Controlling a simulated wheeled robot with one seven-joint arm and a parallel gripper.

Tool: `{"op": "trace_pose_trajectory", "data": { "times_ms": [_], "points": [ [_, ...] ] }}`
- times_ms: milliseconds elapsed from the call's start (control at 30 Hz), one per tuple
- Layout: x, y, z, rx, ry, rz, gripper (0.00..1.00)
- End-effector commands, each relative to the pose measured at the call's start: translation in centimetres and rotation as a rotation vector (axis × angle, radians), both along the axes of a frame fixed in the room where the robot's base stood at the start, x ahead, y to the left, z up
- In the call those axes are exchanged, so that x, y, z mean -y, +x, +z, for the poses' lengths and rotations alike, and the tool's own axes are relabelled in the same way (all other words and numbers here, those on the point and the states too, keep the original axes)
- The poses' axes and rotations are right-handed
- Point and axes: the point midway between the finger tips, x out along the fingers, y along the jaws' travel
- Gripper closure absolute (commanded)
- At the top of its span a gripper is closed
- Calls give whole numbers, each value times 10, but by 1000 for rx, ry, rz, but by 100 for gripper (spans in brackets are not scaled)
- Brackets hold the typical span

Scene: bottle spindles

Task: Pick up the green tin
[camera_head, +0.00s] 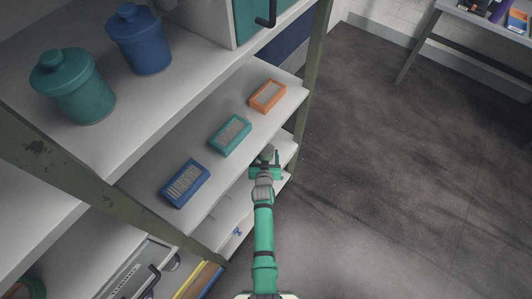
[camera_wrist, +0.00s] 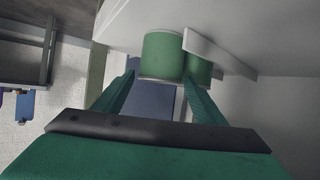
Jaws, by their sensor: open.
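In the wrist view a green cylinder (camera_wrist: 163,56), which looks like the green tin, is on a white shelf surface (camera_wrist: 250,25). A second green cylinder (camera_wrist: 198,68) is beside it, partly covered by a white strip. My gripper (camera_wrist: 162,85) is open, its two green fingers spread, with the first green cylinder just beyond the fingertips and nothing held. In the head view my gripper (camera_head: 265,165) is at the edge of the lower shelves; the green cylinders cannot be made out there. A green lidded jar (camera_head: 75,90) stands on the top shelf.
A blue lidded jar (camera_head: 140,45) is on the top shelf. Orange (camera_head: 267,96), teal (camera_head: 230,135) and blue (camera_head: 185,183) boxes lie on the shelf below. A shelf post (camera_head: 312,80) rises near my arm. The floor at right is open, with a table (camera_head: 485,25) beyond.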

Motion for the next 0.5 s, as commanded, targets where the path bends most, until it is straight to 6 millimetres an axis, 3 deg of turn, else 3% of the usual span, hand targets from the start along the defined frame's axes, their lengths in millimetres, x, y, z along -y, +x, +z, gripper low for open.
{"op": "trace_pose_trajectory", "data": {
  "times_ms": [200,467,500],
  "points": [
    [0,17,-8,0,1,0,35],
    [0,18,-9,0,0,0,35],
    [0,18,-9,0,0,0,43]
  ]
}}
